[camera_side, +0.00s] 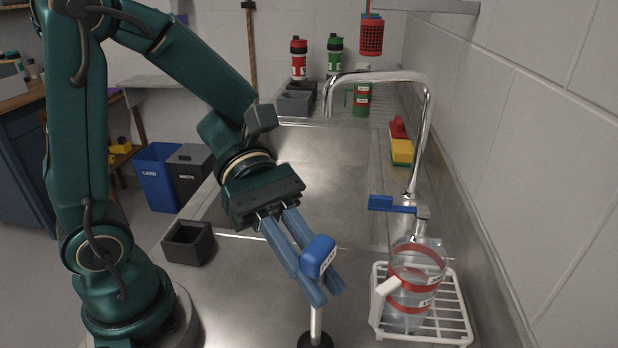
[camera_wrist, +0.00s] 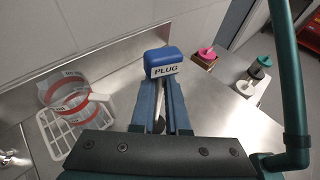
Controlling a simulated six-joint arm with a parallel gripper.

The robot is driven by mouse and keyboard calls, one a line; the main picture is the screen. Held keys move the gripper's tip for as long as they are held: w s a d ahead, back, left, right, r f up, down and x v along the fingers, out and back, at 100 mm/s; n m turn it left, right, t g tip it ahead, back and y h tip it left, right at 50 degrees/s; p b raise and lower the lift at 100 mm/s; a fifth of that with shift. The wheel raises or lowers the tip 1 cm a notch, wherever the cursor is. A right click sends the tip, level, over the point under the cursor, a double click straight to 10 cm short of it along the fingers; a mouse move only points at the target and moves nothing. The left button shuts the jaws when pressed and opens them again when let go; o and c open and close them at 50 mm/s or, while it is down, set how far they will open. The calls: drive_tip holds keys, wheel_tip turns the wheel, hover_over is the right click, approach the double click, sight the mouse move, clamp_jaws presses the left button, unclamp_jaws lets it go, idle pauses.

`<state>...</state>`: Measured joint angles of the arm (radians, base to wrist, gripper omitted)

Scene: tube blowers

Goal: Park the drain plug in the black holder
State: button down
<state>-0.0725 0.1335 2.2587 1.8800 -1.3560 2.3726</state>
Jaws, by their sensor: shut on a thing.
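The drain plug has a blue block handle (camera_side: 319,256), a pale metal stem (camera_side: 316,322) and a black round foot (camera_side: 315,340). My gripper (camera_side: 326,292) is shut on it, with the handle above the fingers and the stem running down below them. In the wrist view the handle (camera_wrist: 164,62) shows a white PLUG label at the fingertips. The foot is low over the steel counter, and I cannot tell whether it touches. The black holder (camera_side: 188,242), an open square box, stands on the counter to the left, apart from my gripper.
A clear jug with red bands (camera_side: 414,276) stands in a white rack (camera_side: 452,318) at right. A tall faucet (camera_side: 428,130) with a blue lever (camera_side: 392,204) rises behind. The sink basin (camera_side: 325,175) lies beyond. Counter between holder and plug looks clear.

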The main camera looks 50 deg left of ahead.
sight(316, 316)
drive_tip(key=shift+f, duration=1.25)
drive_tip(key=c, duration=0.9)
unclamp_jaws()
